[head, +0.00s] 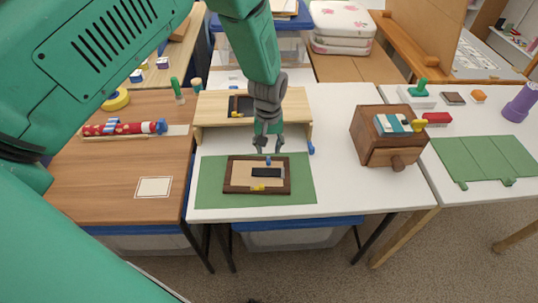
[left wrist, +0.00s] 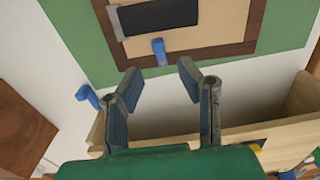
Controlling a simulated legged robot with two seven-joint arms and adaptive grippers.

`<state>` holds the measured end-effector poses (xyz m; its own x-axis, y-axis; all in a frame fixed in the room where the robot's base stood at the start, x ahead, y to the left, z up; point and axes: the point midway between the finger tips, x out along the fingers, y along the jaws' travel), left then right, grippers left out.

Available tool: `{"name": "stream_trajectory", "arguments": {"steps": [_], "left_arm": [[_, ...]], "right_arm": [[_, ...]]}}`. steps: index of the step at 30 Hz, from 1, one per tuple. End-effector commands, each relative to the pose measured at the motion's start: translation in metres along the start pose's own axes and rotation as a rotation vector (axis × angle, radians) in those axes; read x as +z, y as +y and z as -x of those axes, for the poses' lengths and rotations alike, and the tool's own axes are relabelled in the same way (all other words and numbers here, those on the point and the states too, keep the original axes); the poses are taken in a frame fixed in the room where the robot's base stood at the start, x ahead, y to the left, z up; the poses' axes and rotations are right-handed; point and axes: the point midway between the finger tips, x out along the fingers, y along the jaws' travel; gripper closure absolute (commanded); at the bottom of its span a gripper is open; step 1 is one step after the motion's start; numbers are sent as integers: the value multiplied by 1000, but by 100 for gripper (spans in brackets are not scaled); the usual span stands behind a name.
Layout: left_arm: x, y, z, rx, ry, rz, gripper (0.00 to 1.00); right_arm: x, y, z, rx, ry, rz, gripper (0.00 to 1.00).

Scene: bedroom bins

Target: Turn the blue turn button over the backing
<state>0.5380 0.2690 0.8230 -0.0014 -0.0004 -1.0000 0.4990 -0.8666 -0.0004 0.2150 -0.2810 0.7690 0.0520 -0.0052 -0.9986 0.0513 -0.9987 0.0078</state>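A dark brown picture frame (head: 233,173) lies flat on the green mat (head: 209,187), with a tan backing (head: 243,174) and a black strip (head: 266,172) on it. The blue turn button (head: 268,160) is on the frame's far side, and it also shows in the left wrist view (left wrist: 159,50). I cannot tell how far it reaches over the backing. A yellow turn button (head: 258,188) is on the near side. My left gripper (head: 268,150) is open and empty just above the blue button, its fingertips (left wrist: 160,73) to either side and apart from it. My right gripper is not in view.
A wooden stand (head: 298,107) is behind the frame, close to my left gripper. A blue hook-shaped piece (head: 311,147) is at its right end. A wooden box (head: 375,150) stands to the right. White tabletop (head: 340,185) is clear between mat and box.

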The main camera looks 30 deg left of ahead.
Motion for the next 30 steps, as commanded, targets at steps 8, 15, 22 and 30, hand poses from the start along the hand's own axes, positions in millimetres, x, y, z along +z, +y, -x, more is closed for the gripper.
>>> {"name": "stream_trajectory", "arguments": {"steps": [8,15,22,30], "left_arm": [[-1,1,55,1,1,0,68],[0,0,72,-1,-2,0,68],[0,0,72,-1,-2,0,68],[0,0,72,-1,-2,0,68]], "right_arm": [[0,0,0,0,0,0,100],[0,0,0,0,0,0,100],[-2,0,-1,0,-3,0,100],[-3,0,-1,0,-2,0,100]]}}
